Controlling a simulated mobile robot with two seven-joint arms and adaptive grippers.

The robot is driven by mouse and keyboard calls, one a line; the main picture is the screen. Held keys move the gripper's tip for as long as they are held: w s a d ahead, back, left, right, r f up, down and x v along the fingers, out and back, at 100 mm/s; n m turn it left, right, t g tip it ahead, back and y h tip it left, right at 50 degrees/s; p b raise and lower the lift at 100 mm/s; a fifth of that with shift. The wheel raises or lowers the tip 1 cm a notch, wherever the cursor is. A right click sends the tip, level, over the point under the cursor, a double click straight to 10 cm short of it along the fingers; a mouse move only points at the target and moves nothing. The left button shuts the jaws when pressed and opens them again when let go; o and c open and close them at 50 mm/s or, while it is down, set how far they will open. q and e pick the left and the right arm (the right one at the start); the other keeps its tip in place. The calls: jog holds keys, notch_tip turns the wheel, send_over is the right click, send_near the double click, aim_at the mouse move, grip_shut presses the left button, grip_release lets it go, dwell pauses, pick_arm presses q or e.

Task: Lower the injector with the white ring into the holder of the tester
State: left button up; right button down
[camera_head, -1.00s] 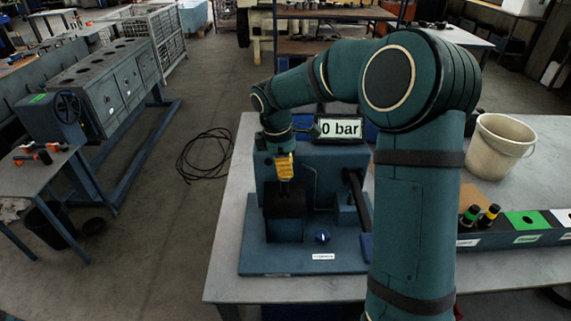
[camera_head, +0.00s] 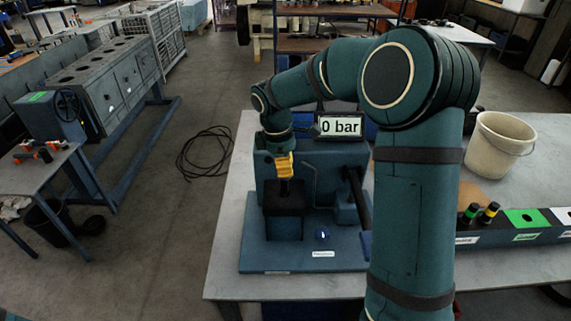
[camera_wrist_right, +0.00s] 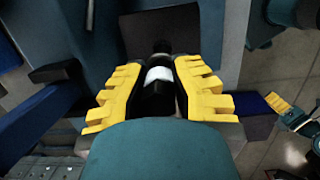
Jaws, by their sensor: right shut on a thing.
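My right gripper (camera_head: 285,166) has yellow fingers and points down over the holder of the tester (camera_head: 284,200). It is shut on the injector with the white ring. In the right wrist view the yellow fingers (camera_wrist_right: 158,88) close on both sides of the dark injector (camera_wrist_right: 159,98), and its white ring (camera_wrist_right: 160,74) shows between them. The tester (camera_head: 320,165) is a blue bench unit with a display (camera_head: 340,126) reading 0 bar. The injector's lower end is hard to see, so I cannot tell how deep it sits in the holder.
A white bucket (camera_head: 497,144) stands behind. A dark lever (camera_head: 358,199) is at the tester's right.

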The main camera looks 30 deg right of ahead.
aim_at(285, 181)
jog(key=shift+f+b, duration=0.75)
jog(key=shift+f, duration=0.8)
jog(key=shift+f, duration=0.1)
jog(key=shift+f+b, duration=0.65)
jog(key=shift+f, duration=0.6)
dwell(0.3)
jog(key=shift+c, duration=2.1)
grip_release()
jog(key=shift+r, duration=0.1)
